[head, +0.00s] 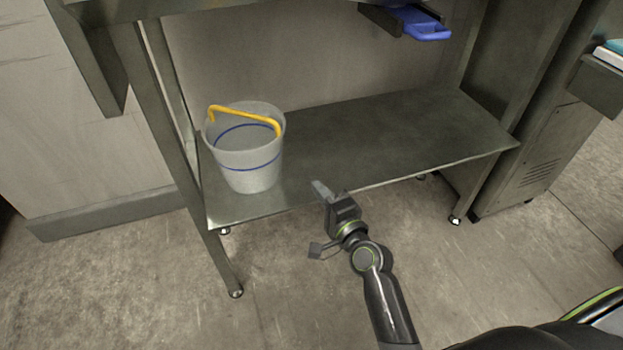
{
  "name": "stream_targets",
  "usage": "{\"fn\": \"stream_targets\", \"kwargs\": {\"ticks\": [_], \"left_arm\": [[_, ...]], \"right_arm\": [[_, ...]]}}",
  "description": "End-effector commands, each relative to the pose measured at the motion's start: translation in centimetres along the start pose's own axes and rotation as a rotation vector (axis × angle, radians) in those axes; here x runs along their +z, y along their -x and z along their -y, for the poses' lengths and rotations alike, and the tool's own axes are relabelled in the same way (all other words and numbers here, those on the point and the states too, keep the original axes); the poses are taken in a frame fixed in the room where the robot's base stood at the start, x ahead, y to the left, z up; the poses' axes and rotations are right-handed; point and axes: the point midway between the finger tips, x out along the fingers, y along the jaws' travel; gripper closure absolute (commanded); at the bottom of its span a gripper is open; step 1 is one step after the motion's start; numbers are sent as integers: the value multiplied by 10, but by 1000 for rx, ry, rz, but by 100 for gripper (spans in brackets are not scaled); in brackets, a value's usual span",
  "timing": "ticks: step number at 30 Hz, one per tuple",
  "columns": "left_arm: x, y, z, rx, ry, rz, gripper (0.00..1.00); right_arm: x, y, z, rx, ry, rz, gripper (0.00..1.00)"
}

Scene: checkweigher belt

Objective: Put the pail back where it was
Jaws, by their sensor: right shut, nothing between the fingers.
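The pail (247,168) is a grey-white bucket with blue bands and a yellow handle (243,116). It stands upright on the left end of the low metal shelf (400,130), near the front edge, and looks empty inside. My right gripper (319,188) is at the front edge of the shelf, to the right of the pail and apart from it. It is shut and holds nothing. My left gripper is not in view.
The shelf right of the pail is bare. A table leg (185,150) rises just left of the pail. A blue object (425,24) sits under the bench top at the upper right. A grey cabinet (545,140) stands at right. The floor in front is clear.

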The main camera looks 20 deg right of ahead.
Motion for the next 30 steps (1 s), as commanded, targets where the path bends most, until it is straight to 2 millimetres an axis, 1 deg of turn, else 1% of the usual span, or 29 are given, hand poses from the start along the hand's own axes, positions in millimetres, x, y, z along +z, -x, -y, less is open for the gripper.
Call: {"fn": "stream_targets", "kwargs": {"ticks": [1, 3, 7, 24, 26, 28, 29, 30], "left_arm": [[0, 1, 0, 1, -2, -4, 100], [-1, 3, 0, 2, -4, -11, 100], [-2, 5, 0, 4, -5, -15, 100], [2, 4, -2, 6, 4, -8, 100], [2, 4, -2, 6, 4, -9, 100], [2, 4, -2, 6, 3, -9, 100], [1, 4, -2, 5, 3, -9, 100], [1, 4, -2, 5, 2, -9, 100]], "right_arm": [[0, 7, -2, 1, -2, -1, 100], [0, 14, -1, 0, -1, 0, 100], [0, 21, 0, 0, 0, 1, 100], [0, 23, -1, 4, 5, 2, 100], [1, 27, -5, 23, 29, 11, 100], [3, 37, -17, 73, 96, 37, 100], [4, 44, -24, 105, 139, 54, 100], [6, 56, -36, 159, 207, 84, 100]]}}
